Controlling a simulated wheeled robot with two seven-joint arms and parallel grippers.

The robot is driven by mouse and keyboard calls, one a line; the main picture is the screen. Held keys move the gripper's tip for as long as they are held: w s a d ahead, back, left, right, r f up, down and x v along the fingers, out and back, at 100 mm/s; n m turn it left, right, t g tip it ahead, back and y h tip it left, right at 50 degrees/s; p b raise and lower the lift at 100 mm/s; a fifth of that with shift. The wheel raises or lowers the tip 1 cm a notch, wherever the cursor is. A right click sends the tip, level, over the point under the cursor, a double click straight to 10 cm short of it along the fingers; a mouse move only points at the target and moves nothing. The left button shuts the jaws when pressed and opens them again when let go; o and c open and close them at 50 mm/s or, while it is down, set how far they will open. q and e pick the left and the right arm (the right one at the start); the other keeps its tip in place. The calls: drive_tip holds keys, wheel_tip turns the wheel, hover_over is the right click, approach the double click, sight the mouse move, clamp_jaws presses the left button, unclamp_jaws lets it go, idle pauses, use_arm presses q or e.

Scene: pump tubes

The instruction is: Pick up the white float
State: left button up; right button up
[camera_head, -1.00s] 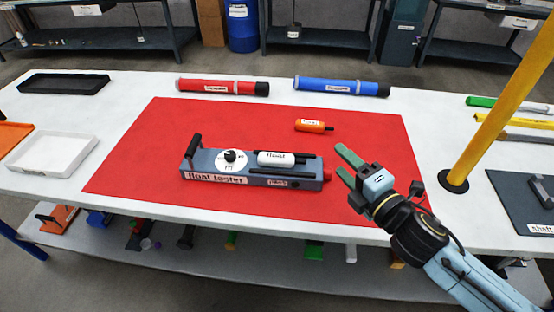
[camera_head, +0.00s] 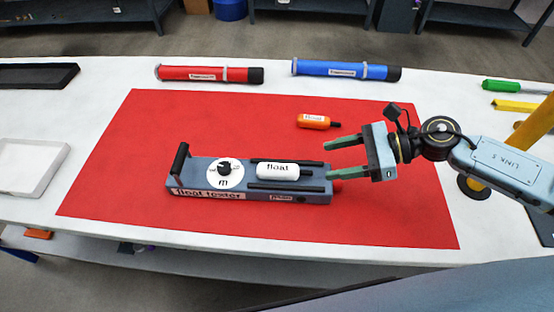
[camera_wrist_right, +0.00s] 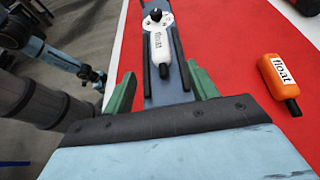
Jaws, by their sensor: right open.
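The white float (camera_head: 278,171), labelled "float", lies between two dark rails on the grey float tester (camera_head: 206,176) on the red mat. It also shows in the right wrist view (camera_wrist_right: 160,50), in line with the gap between my fingers and beyond their tips. My right gripper (camera_head: 328,160) is open and empty. It is just right of the float tester's right end, with its fingers pointing left toward the white float. In the right wrist view the green fingers (camera_wrist_right: 160,92) are on either side of the tester's near end. My left gripper is not in view.
An orange float (camera_head: 313,121) lies on the red mat (camera_head: 120,150) behind the tester. A red tube (camera_head: 205,73) and a blue tube (camera_head: 340,69) lie along the back of the table. A white tray (camera_head: 30,170) is at the left. A yellow post (camera_head: 535,125) stands at the right.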

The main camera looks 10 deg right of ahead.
sight(286, 168)
drive_tip(key=x, duration=0.4)
drive_tip(key=shift+s+a, duration=0.1)
drive_tip(key=shift+a, duration=0.25)
drive_tip(key=shift+a+f, duration=0.1)
drive_tip(key=shift+a, duration=0.15)
drive_tip(key=shift+w+a+f+p, duration=0.2)
drive_tip(key=shift+w+a+p, duration=0.15)
drive_tip(key=shift+a, duration=0.3)
drive_tip(key=x, duration=0.3)
drive_tip(key=shift+w+a+f, duration=0.1)
drive_tip(key=shift+w+a, duration=0.05)
drive_tip(key=shift+a, duration=0.15)
drive_tip(key=shift+a+f, duration=0.15)
drive_tip(key=shift+c, duration=0.5)
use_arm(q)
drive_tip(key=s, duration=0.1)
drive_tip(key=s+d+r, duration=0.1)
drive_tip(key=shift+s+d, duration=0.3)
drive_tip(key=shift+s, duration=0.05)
use_arm(e)
drive_tip(key=c, duration=1.1)
